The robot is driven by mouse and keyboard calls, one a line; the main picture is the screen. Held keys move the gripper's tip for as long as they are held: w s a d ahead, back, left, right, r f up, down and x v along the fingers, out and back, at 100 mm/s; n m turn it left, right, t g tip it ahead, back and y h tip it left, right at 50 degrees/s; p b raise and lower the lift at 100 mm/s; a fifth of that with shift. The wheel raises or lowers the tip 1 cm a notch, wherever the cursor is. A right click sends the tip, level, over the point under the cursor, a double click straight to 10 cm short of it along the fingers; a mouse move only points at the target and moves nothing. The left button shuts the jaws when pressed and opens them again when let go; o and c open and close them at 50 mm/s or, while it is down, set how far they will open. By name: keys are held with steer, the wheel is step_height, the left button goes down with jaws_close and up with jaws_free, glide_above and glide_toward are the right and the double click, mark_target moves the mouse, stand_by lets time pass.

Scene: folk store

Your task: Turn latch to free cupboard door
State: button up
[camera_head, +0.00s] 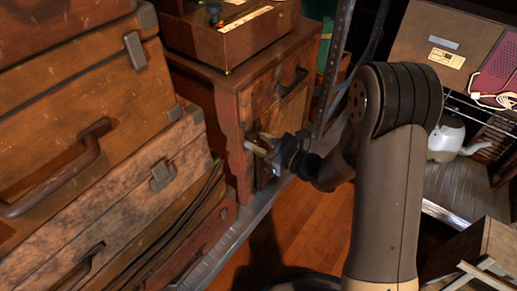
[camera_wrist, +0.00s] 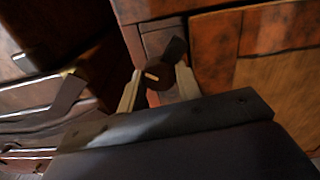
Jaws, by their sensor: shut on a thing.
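A wooden cupboard (camera_head: 228,107) stands on a low metal shelf, with a door (camera_head: 275,103) on its front and a dark handle (camera_head: 291,83) near the top. My gripper (camera_head: 262,146) is at the cupboard's front, low on its left side. In the wrist view my gripper (camera_wrist: 158,84) has its two pale fingers on either side of a small dark latch (camera_wrist: 157,74) and is shut on it. The latch sits on the frame strip beside the wooden door panel (camera_wrist: 275,50). In the head view the latch is too small to make out.
Stacked brown suitcases (camera_head: 110,130) stand close on the left of the cupboard. A metal shelf post (camera_head: 335,65) rises to the right of it. A white kettle (camera_head: 445,140) stands on the far right. Open wooden floor (camera_head: 305,225) lies in front.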

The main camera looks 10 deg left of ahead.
steer(key=n+b, duration=0.2)
steer(key=b, duration=0.1)
steer(key=n+b, duration=0.3)
steer(key=shift+f+b, duration=0.35)
steer(key=shift+b, duration=0.05)
steer(key=n+b, duration=0.2)
steer(key=b, duration=0.1)
steer(key=shift+r, duration=0.15)
steer(key=shift+r+n+b, duration=0.1)
steer(key=shift+n+b, duration=0.2)
steer(key=shift+n, duration=0.1)
steer(key=o, duration=1)
steer(key=shift+r, duration=0.1)
steer(key=shift+d, duration=0.1)
steer(key=p+v, duration=0.2)
steer(key=v, duration=0.8)
steer(key=shift+s+d+p, duration=0.3)
steer(key=shift+p, duration=0.05)
